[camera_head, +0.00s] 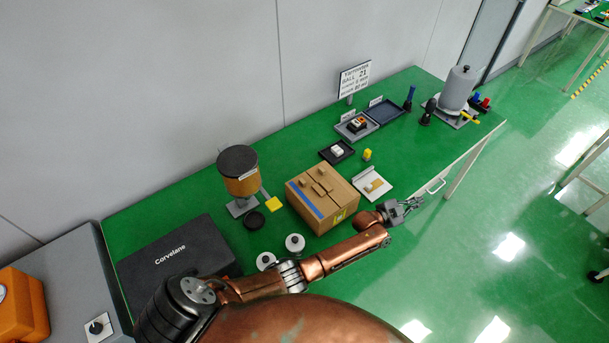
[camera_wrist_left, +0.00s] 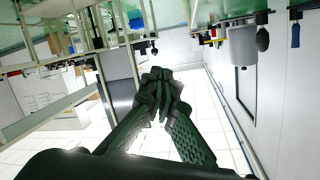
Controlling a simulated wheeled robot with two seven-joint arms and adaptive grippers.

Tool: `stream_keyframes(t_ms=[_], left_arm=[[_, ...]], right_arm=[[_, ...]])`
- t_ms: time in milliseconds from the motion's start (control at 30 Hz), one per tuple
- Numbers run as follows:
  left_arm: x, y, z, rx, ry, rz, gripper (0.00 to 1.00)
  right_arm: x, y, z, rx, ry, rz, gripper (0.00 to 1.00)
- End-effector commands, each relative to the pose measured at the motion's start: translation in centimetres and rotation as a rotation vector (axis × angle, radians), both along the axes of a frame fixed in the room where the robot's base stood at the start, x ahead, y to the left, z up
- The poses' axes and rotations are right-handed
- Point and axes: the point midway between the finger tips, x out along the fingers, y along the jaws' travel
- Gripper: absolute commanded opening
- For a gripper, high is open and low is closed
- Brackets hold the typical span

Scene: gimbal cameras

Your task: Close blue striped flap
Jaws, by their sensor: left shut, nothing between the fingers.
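A brown cardboard box (camera_head: 335,190) stands on the green table. A blue stripe (camera_head: 305,200) runs along the left part of its top. The top looks flat, with small blocks or tabs near its middle; I cannot tell how far the striped flap is closed. My left gripper (camera_head: 415,204) is to the right of the box, past the table's front edge, apart from the box. In the left wrist view its fingers (camera_wrist_left: 160,76) meet at the tips, shut and empty. The box is not recognisable in that view. My right gripper is not in view.
A brown container with a black lid (camera_head: 240,170) stands left of the box. A white board (camera_head: 372,184) lies right of it. White round pieces (camera_head: 294,242) lie in front, and a black case (camera_head: 170,262) is at left. Open floor lies beyond the front edge.

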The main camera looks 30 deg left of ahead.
Motion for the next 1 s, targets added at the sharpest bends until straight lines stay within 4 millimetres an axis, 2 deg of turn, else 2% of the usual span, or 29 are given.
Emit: stream_keyframes(t_ms=[33,233,367,467,567,700,800,900,1000], left_arm=[[1.8,2.1,3.5,-0.015,-0.018,0.012,0.00],[3.4,9.8,9.0,-0.052,0.096,0.021,0.00],[2.6,15.7,11.8,-0.052,0.231,0.034,0.00],[0.6,20.9,14.0,-0.039,0.376,0.058,0.00],[-2.6,26.0,15.9,-0.012,0.539,0.104,0.00],[-8.5,32.9,18.2,0.044,0.768,0.207,0.00],[-12.8,37.0,19.5,0.087,0.906,0.293,0.00],[-16.5,40.2,20.6,0.124,1.007,0.371,0.00],[-18.9,42.1,21.3,0.149,1.072,0.427,0.00]], right_arm=[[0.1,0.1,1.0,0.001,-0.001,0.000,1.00],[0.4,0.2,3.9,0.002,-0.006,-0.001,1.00],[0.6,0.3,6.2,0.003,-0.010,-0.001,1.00],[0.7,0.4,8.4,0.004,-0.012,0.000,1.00],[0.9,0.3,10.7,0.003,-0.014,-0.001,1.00],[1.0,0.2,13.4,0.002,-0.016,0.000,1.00],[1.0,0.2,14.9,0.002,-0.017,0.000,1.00],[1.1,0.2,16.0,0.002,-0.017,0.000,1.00],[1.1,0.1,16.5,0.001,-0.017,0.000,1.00]])
